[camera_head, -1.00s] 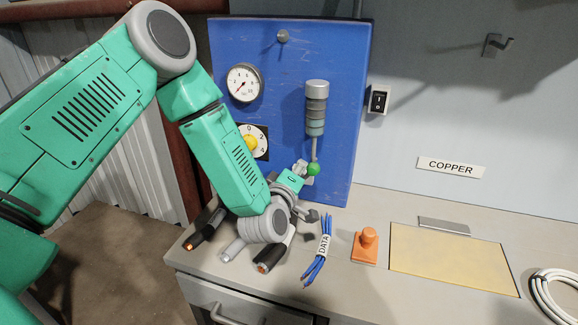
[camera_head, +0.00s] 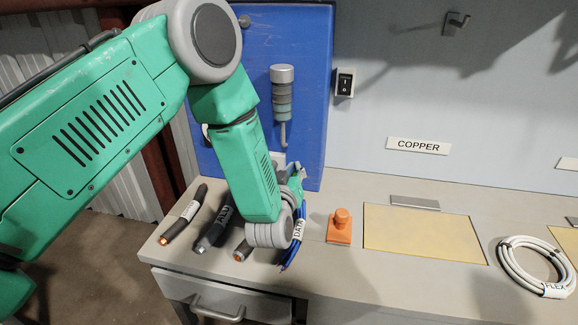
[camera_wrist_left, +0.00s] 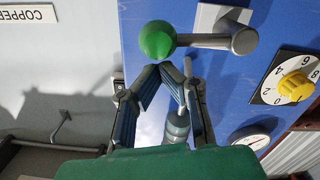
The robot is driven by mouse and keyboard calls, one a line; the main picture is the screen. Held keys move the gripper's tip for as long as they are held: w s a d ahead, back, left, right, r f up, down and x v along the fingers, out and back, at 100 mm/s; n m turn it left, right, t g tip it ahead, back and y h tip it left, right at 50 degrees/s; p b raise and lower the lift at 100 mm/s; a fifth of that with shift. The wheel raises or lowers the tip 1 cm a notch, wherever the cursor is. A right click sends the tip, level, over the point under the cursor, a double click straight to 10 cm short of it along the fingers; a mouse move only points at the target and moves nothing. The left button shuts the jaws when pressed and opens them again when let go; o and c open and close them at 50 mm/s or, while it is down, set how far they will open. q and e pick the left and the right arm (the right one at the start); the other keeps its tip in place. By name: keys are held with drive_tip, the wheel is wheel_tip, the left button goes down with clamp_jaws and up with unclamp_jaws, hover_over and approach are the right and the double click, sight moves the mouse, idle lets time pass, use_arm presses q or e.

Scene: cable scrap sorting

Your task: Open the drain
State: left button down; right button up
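The drain is not labelled. In the left wrist view, a lever with a green ball knob (camera_wrist_left: 157,40) sticks out sideways from a grey pivot (camera_wrist_left: 245,40) on the blue panel (camera_wrist_left: 275,25). My left gripper (camera_wrist_left: 160,70) has its two fingertips together just beside the knob. Nothing shows between them, and I cannot tell whether they touch the knob. A grey cylinder with a thin rod (camera_wrist_left: 177,125) shows beyond the fingers. In the head view, this cylinder (camera_head: 282,95) hangs on the panel above my left gripper (camera_head: 290,172), and the knob is hidden. My right gripper is out of view.
Several cable pieces (camera_head: 185,213) and a blue DATA bundle (camera_head: 292,250) lie on the bench below my arm. An orange stamp-like object (camera_head: 339,228), a yellow plate (camera_head: 425,235) and a white FLEX coil (camera_head: 510,270) lie to the right. A switch (camera_head: 345,82) is on the wall.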

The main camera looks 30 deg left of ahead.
use_arm(q)
drive_tip(key=shift+d+f, duration=0.15)
drive_tip(key=shift+f, duration=0.25)
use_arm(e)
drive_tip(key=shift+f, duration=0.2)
use_arm(q)
drive_tip(key=shift+a+f, duration=0.15)
drive_tip(key=shift+a, duration=0.05)
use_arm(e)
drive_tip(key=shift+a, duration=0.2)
use_arm(q)
drive_tip(key=shift+d, duration=0.15)
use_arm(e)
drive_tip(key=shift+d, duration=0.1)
